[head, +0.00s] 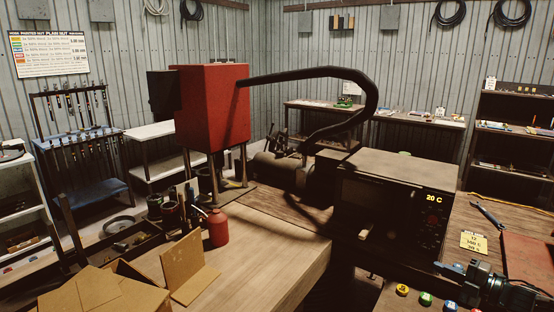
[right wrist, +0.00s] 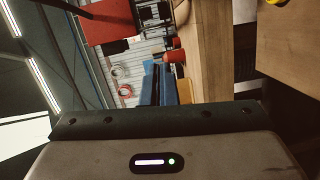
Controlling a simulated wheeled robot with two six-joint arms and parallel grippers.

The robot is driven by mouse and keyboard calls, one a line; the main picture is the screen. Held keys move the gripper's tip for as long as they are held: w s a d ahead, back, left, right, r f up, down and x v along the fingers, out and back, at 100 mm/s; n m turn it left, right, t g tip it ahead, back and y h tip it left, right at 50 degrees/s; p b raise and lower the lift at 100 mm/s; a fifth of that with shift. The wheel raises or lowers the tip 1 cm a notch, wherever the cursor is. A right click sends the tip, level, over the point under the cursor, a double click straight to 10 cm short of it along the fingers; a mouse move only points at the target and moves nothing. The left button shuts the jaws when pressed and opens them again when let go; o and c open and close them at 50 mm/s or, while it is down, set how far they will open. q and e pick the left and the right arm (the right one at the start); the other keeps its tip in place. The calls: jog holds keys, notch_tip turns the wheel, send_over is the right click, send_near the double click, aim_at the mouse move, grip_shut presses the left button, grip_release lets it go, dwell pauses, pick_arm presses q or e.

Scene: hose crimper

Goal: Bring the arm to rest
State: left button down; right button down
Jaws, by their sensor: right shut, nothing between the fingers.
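My right gripper (head: 441,267) is at the lower right of the head view, low in front of the dark machine with the lit "20 C" display (head: 433,198). Its blue fingers point left, are shut together and hold nothing. They also show at the middle of the right wrist view (right wrist: 159,82), with wooden bench surface to their right. My left gripper is not in view.
Coloured round buttons (head: 402,289) lie below my right gripper. A yellow note (head: 473,242) and a tool (head: 487,217) lie on the right bench. A red box (head: 211,105) with a black hose, a red bottle (head: 218,228) and cardboard boxes (head: 95,291) stand left.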

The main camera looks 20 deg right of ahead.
jog(key=s+a+f+m+g+h, duration=0.25)
jog(key=s+a+f+m, duration=0.2)
jog(key=a+f, duration=0.5)
jog(key=s+a+f+m+g+h, duration=0.1)
jog(key=s+a+f+m+h, duration=0.4)
jog(key=a+f, duration=0.4)
jog(key=s+a+r+m+g, duration=0.2)
jog(key=s+a+m+g, duration=0.85)
jog(key=s+a, duration=0.6)
notch_tip(320, 180, down, 32)
jog(key=d+m+b, duration=0.1)
jog(key=d+b, duration=0.2)
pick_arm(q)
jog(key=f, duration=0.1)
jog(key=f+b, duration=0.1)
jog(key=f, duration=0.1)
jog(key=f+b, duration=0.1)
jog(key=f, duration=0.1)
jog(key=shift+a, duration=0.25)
pick_arm(e)
jog(key=s+f, duration=1.8)
jog(key=f, duration=0.4)
jog(key=shift+s+d+g+h, duration=0.15)
jog(key=shift+d+g+h, duration=0.2)
jog(key=shift+d, duration=0.1)
